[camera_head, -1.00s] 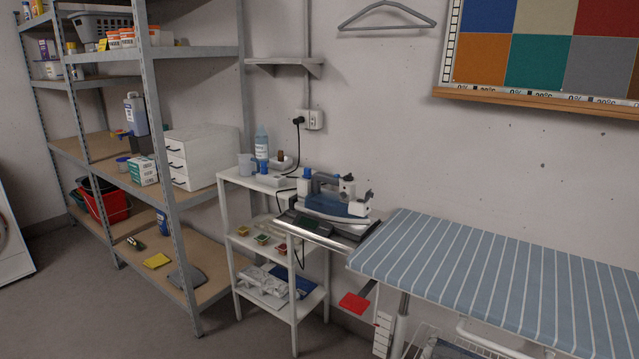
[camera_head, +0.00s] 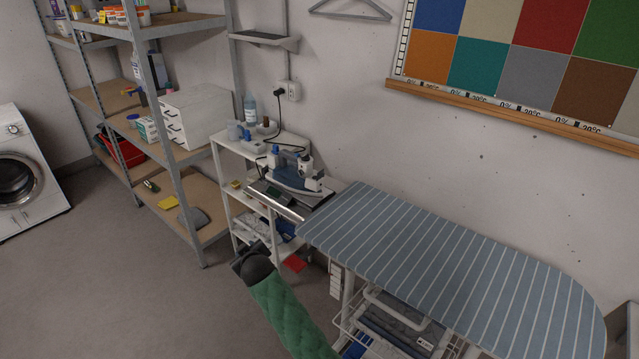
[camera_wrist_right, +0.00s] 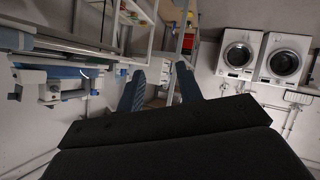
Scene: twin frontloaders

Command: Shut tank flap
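The blue-and-white steam iron (camera_head: 293,174) stands on the metal rest at the left end of the striped ironing board. Its tank flap is too small to make out in the head view. The right wrist view looks upside down, and there the iron (camera_wrist_right: 60,88) shows at the left. What seems to be my right gripper (camera_head: 240,258) is dark, at the end of a green arm, in front of and below the iron, apart from it. In the right wrist view its two fingers (camera_wrist_right: 159,67) are spread with nothing between them. My left gripper is not in view.
The ironing board (camera_head: 440,255) fills the right, with a wire basket under it. A white side shelf (camera_head: 223,150) with bottles stands behind the iron. Metal shelving (camera_head: 178,185) stands left, a washing machine (camera_head: 25,175) farther left. The floor in front is open.

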